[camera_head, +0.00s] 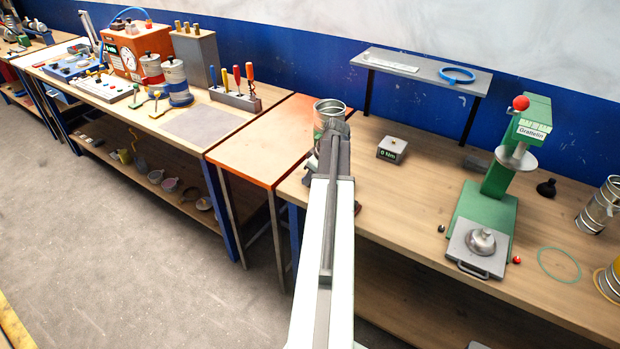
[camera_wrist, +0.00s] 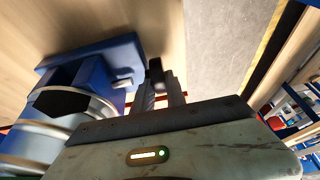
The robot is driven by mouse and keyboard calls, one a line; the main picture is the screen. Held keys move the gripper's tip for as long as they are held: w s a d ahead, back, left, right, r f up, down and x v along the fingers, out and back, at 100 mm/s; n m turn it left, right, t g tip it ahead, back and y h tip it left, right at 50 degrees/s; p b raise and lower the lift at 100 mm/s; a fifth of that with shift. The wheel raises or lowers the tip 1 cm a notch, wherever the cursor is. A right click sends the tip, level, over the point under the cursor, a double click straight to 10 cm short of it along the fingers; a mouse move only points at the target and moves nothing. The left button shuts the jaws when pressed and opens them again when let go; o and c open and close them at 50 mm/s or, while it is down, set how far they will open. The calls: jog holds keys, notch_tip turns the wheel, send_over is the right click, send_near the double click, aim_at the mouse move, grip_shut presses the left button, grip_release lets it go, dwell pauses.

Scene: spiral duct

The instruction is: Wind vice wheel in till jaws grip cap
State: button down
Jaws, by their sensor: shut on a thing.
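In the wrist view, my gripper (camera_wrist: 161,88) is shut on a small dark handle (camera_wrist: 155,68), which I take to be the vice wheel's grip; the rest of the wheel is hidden. Left of it is the blue vice (camera_wrist: 90,58), with a grey stub on its side facing me. A ribbed silver cylinder (camera_wrist: 40,135), seemingly the cap or duct piece, lies close against the blue part; I cannot tell whether the jaws touch it. In the head view, the ribbed silver cylinder (camera_head: 329,108) stands beyond my arm's end, and my arm hides the gripper and most of the vice.
A small box reading 0 Nm (camera_head: 392,150) stands right of my arm. A green press (camera_head: 490,200) stands farther right, and a grey shelf (camera_head: 420,68) behind. Bare bench lies between the box and the press.

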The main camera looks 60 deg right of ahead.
jog(key=shift+s+f, duration=0.1)
jog(key=shift+f, duration=0.05)
jog(key=shift+s+f+t+b, duration=0.2)
jog(key=shift+t+b, duration=0.8)
jog(key=shift+b, duration=0.25)
jog(key=t+b, duration=0.2)
jog(key=b, duration=0.1)
jog(key=shift+s+f, duration=0.2)
jog(key=t+b, duration=0.2)
jog(key=b, duration=0.2)
jog(key=shift+s+t, duration=0.15)
jog(key=shift+t, duration=0.25)
jog(key=shift+r+t+b, duration=0.1)
jog(key=shift+t+b, duration=0.2)
jog(key=shift+b, duration=0.25)
jog(key=shift+r, duration=0.15)
jog(key=c, duration=1.4)
grip_release()
jog(key=shift+o, duration=0.2)
